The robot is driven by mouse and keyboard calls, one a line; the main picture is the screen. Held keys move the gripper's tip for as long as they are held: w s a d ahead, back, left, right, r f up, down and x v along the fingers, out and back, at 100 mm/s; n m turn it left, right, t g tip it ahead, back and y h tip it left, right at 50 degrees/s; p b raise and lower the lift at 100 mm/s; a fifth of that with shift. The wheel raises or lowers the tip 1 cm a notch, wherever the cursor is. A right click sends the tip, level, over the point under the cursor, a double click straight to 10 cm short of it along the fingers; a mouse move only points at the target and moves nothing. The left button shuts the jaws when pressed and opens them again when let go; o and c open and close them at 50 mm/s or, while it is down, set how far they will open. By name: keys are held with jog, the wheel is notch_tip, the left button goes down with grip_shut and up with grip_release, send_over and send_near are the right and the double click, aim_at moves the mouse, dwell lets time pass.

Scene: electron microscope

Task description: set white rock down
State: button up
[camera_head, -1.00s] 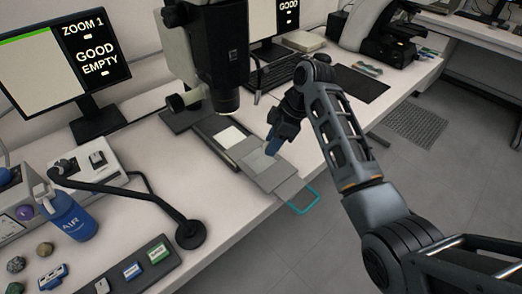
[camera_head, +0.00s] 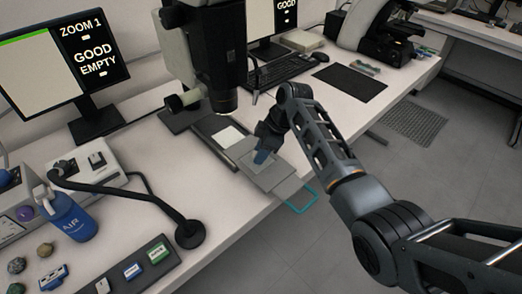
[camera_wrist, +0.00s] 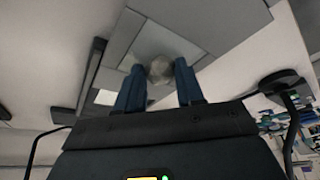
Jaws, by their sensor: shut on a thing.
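The white rock (camera_wrist: 160,70) shows in the wrist view as a pale round lump between the two blue fingers of my gripper (camera_wrist: 160,82). The fingers are shut on it. In the head view my gripper (camera_head: 263,157) is over the grey stage plate (camera_head: 270,178) in front of the microscope, and the rock is hidden there. The plate also shows behind the rock in the wrist view (camera_wrist: 195,30). I cannot tell whether the rock touches the plate.
The microscope (camera_head: 212,60) stands just behind the stage, with a white square (camera_head: 230,136) on its base. A teal loop handle (camera_head: 302,200) sticks out past the bench edge. A black lamp arm (camera_head: 140,205) and blue bottle (camera_head: 72,215) are at left. The monitor (camera_head: 85,60) reads "GOOD EMPTY".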

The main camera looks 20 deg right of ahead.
jog(key=o, duration=1.1)
jog(key=shift+f, duration=0.1)
jog(key=shift+c, duration=0.2)
jog(key=v, duration=1.2)
